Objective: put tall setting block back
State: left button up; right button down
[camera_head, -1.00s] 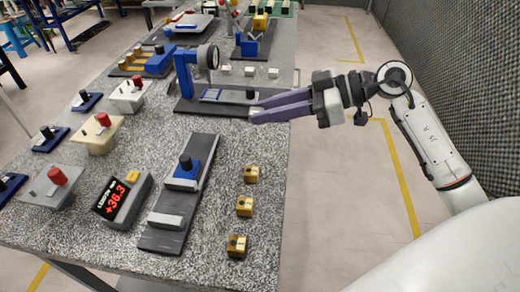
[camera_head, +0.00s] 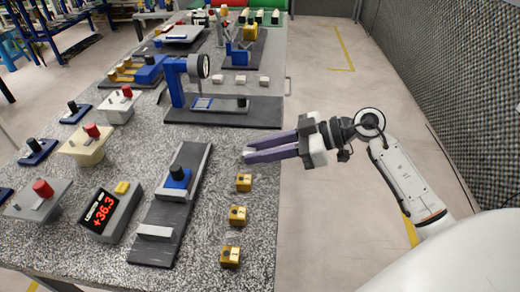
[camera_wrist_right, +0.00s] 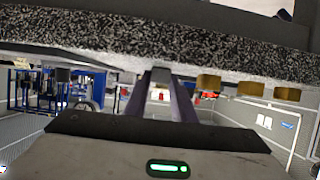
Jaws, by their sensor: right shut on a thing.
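My right gripper (camera_head: 247,157) reaches in from the right over the table's right part. It is shut on a small grey block (camera_wrist_right: 160,76), seen between the purple fingers in the right wrist view; I take it for the tall setting block. In the head view the block is mostly hidden by the fingers, with only a pale bit at the tips. Below the gripper in the picture, brass blocks stand in a row: the nearest to it (camera_head: 243,182), a middle one (camera_head: 238,215) and a front one (camera_head: 230,256). My left gripper is not in view.
A blue dial stand (camera_head: 176,88) on a dark base stands beyond the gripper. Left of the brass blocks lies a dark rail fixture (camera_head: 158,213) with a blue slider. A red-digit display (camera_head: 108,212) sits farther left. White blocks (camera_head: 240,80) stand behind the dial stand.

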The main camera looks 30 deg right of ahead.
jog(key=c, duration=1.5)
grip_release()
jog(key=shift+r, duration=0.1)
jog(key=v, duration=1.2)
